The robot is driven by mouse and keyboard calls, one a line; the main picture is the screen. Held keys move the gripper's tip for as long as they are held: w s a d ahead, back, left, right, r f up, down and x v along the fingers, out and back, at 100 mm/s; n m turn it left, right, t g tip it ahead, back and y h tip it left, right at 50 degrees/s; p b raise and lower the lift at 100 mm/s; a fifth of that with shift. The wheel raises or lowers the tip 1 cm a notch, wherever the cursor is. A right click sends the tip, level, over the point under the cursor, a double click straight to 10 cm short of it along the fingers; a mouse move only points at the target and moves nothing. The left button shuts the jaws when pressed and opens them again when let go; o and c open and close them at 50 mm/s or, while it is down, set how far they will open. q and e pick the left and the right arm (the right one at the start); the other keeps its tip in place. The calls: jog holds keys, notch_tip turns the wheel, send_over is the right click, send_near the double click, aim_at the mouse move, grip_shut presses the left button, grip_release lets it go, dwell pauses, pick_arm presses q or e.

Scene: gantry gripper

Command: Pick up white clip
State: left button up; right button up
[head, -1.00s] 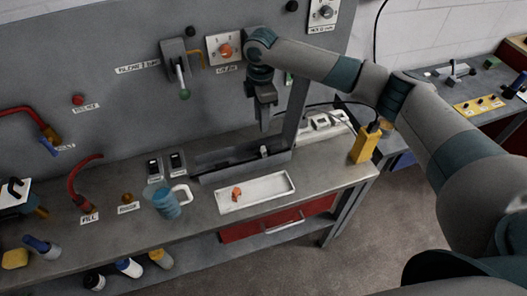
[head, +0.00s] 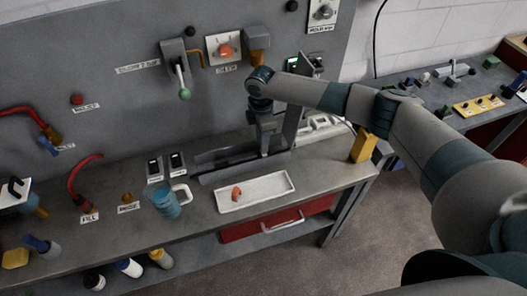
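My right gripper (head: 265,150) points down into the dark grey trough (head: 215,176) at the back of the bench. A small white thing, likely the white clip, showed in this trough in the earlier head view. My gripper now covers that spot, and I cannot make the clip out. The fingers are too small and dark to tell whether they are open or shut, or whether the clip is between them. My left gripper is not in view.
A white tray (head: 270,199) with a small orange piece (head: 237,194) lies in front of the trough. A blue cup (head: 166,203) stands left. A yellow block (head: 363,146) stands at the right bench end. The panel with a green-knobbed lever (head: 184,93) rises behind.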

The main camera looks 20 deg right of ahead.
jog(key=shift+d+f, duration=0.1)
jog(key=shift+f, duration=2.5)
jog(key=c, duration=0.6)
